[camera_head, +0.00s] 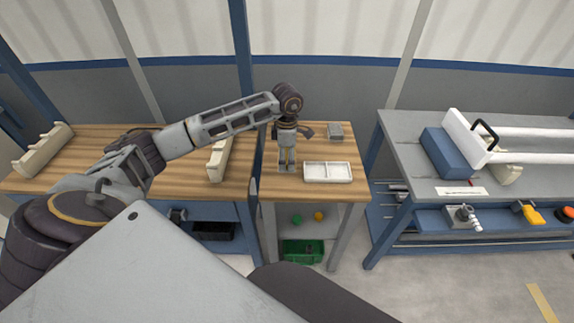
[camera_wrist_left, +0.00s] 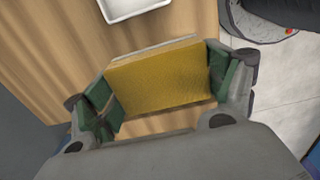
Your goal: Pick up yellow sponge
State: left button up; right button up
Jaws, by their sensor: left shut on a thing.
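The yellow sponge (camera_wrist_left: 160,78) sits between the green-padded fingers of my left gripper (camera_wrist_left: 163,88) in the left wrist view, with a thin grey layer along its far edge. The fingers press on its two ends. In the head view my left gripper (camera_head: 287,166) points down over the wooden table, left of the white tray. The sponge's yellow face does not show there. I cannot tell whether the sponge touches the table. My right gripper is not in view.
A white divided tray (camera_head: 340,172) lies close to the right of the gripper; its edge shows in the left wrist view (camera_wrist_left: 118,16). A grey block (camera_head: 335,131) lies behind. Cream holders (camera_head: 219,160) stand left. A green crate (camera_head: 302,252) is below. A grey workbench (camera_head: 410,134) with pipes is right.

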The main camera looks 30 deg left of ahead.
aim_at(287, 155)
pick_arm(q)
jog(key=shift+r, duration=1.5)
jog(key=o, duration=0.3)
jog(key=shift+c, duration=1.4)
jog(key=shift+d+r, duration=0.1)
jog(key=shift+r, duration=0.05)
